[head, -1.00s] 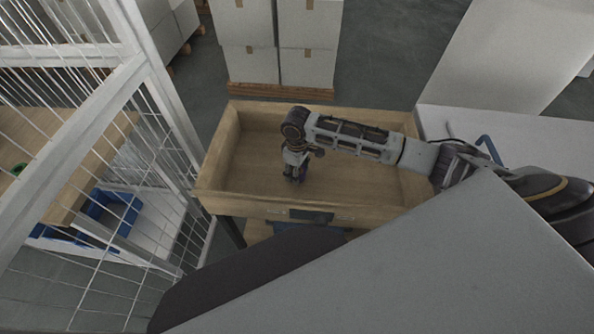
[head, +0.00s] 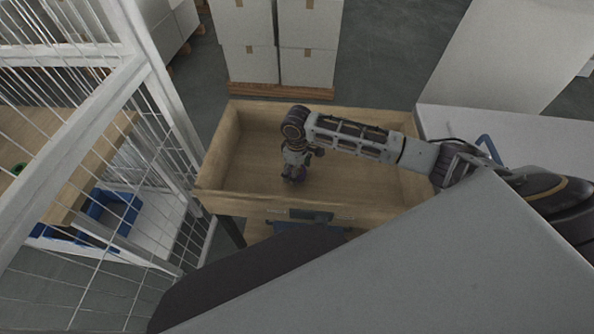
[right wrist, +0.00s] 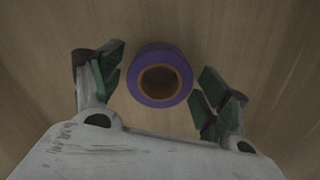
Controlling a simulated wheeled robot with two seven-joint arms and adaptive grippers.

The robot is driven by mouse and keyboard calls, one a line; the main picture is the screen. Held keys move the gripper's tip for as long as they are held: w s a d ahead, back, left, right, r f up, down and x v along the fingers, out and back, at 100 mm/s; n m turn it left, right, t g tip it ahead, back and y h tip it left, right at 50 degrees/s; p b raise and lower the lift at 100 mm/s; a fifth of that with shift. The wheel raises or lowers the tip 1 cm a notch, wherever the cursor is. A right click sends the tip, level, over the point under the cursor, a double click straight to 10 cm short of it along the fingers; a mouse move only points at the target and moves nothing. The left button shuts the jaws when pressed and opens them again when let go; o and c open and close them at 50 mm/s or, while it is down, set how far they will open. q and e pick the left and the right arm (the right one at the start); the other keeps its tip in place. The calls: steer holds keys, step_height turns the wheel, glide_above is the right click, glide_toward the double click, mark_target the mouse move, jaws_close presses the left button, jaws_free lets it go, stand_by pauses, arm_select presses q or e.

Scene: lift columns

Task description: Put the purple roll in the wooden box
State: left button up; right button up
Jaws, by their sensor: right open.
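The purple roll (right wrist: 137,91) lies on the wooden floor of the box, between the spread fingers of my right gripper (right wrist: 160,86) in the right wrist view. It is a purple ring with a brown core and a hollow middle. The fingers are open and stand apart from it on both sides. My left gripper is not in view.
A white wire cage (head: 160,90) stands close on the box's left. A light grey panel (head: 430,270) fills the front right. Stacked white cartons (head: 275,40) on a pallet stand behind. The box floor right of my gripper is clear.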

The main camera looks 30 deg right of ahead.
step_height(320, 180, up, 12)
steer(key=p, duration=0.1)
stand_by(0.5)
stand_by(0.6)
